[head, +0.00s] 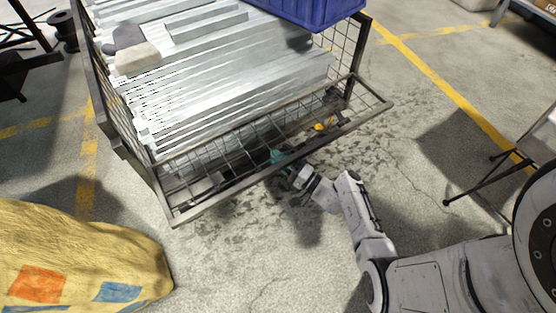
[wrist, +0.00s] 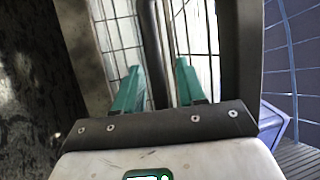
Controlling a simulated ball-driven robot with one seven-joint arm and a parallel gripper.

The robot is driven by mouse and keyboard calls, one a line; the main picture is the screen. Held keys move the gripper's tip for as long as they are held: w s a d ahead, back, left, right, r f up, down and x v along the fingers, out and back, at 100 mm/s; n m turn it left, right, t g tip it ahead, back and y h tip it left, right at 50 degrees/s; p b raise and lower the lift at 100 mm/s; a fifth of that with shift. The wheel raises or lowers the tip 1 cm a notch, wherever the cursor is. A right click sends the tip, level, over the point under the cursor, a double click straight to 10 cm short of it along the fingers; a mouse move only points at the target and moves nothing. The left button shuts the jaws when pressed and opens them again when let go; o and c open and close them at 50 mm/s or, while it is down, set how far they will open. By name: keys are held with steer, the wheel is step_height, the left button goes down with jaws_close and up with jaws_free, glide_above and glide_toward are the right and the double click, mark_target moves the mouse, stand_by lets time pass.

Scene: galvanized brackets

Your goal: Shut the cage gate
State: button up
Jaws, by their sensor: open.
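The wire cage (head: 361,52) stands at the upper middle of the head view, loaded with long galvanized pieces (head: 225,75). Its mesh gate (head: 225,195) leans outward at the front, its outer rail away from the load. My gripper (head: 279,157) is at the middle of that outer rail, with its teal fingers on the cage side. In the wrist view, my gripper (wrist: 158,85) is open, a finger on each side of a dark bar (wrist: 153,45). Mesh shows beyond it. I cannot tell whether the fingers touch the bar.
A blue crate (head: 312,10) and grey and beige lumps (head: 138,57) lie on the load. A small yellow thing (head: 322,126) shows near the gate. A yellow wrapped bulk (head: 90,250) stands at lower left, and a thin-legged stand (head: 485,178) at right. Floor before the gate is mostly clear.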

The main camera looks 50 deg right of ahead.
steer(key=shift+w, duration=0.15)
steer(key=shift+c, duration=0.2)
jaws_close()
stand_by(0.4)
